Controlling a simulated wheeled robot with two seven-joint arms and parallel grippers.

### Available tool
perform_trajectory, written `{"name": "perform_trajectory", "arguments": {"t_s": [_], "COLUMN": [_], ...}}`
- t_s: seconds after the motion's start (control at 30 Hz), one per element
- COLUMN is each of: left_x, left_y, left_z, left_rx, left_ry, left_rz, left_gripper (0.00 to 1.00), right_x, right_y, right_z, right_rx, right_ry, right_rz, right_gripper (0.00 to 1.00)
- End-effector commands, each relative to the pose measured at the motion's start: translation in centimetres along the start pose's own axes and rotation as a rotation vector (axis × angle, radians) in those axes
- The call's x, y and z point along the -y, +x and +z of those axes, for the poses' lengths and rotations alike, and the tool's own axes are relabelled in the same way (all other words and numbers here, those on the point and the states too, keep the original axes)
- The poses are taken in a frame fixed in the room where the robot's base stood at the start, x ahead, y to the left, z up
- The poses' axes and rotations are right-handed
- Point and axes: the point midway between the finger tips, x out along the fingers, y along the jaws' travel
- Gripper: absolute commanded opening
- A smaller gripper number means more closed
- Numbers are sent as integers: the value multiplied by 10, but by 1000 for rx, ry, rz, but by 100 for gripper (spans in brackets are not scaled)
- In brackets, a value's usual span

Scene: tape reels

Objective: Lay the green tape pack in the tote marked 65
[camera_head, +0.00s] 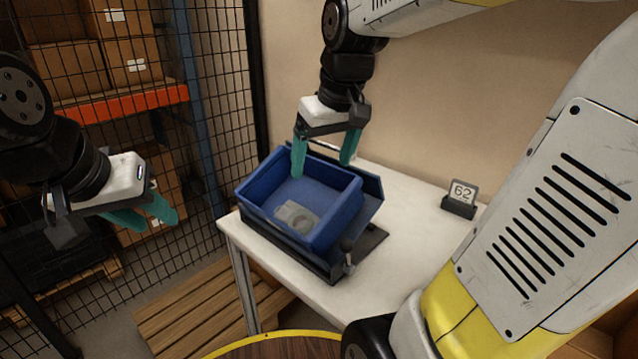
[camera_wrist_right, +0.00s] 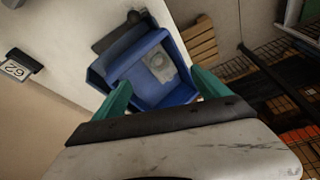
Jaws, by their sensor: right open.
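My right gripper (camera_head: 323,168) is open and empty, pointing down over the far side of a blue tote (camera_head: 275,228). In the right wrist view its fingers (camera_wrist_right: 160,78) stand apart, with the tote (camera_wrist_right: 168,98) between and beyond them. A flat pale grey pack with a round ring shape (camera_head: 296,217) lies on the tote's floor, apart from the fingers; it also shows in the right wrist view (camera_wrist_right: 160,65). No green tape pack and no mark 65 can be made out. My left gripper (camera_head: 161,222) hangs left of the table, holding nothing visible; its finger gap is unclear.
The tote sits in a dark tray (camera_head: 372,240) with a small knob, on a white table (camera_head: 405,200). A card marked 62 (camera_head: 462,192) stands in a dark holder to the right. A mesh fence (camera_head: 215,70) and a wooden pallet (camera_head: 190,310) lie left of the table.

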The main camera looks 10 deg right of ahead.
Motion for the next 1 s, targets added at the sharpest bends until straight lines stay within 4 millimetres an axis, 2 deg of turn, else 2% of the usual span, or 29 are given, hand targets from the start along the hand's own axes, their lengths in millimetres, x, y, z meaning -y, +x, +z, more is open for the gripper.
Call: {"name": "perform_trajectory", "arguments": {"t_s": [0.03,0.1,0.2,0.33,0.5,1.0], "left_x": [0,0,0,0,0,0], "left_y": [0,0,0,0,0,0], "left_z": [0,0,0,0,0,0], "left_rx": [0,0,0,0,0,0], "left_ry": [0,0,0,0,0,0], "left_rz": [0,0,0,0,0,0], "left_gripper": [36,36,36,36,36,36], "right_x": [5,11,19,26,30,30], "right_y": [-8,-13,-16,-15,-14,-14], "right_z": [17,36,60,80,89,89], "right_rx": [-43,-97,-161,-217,-243,-243], "right_ry": [34,84,147,204,231,231], "right_rz": [-3,-12,-27,-46,-57,-57], "right_gripper": [85,85,85,85,85,85]}}
